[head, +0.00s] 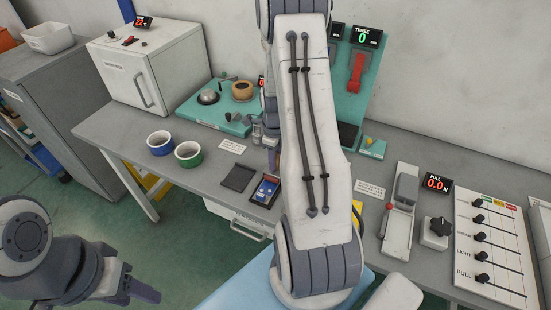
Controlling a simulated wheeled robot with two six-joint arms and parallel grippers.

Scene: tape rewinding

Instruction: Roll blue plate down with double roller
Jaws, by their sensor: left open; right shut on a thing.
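My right arm reaches up through the middle of the head view and hides much of the bench centre. My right gripper (268,150) shows only in part at the arm's left edge, above the bench. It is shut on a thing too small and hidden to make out. I cannot pick out the double roller for certain. A small blue plate-like panel (266,191) with a lit red-orange strip lies on the bench just below that gripper. I cannot tell whether they touch. My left gripper (143,291) is open and empty at the lower left, over the floor, away from the bench.
A teal board (217,117) lies behind. A tape-like device (399,213), black knob (437,230) and slider panel (489,240) occupy the right.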

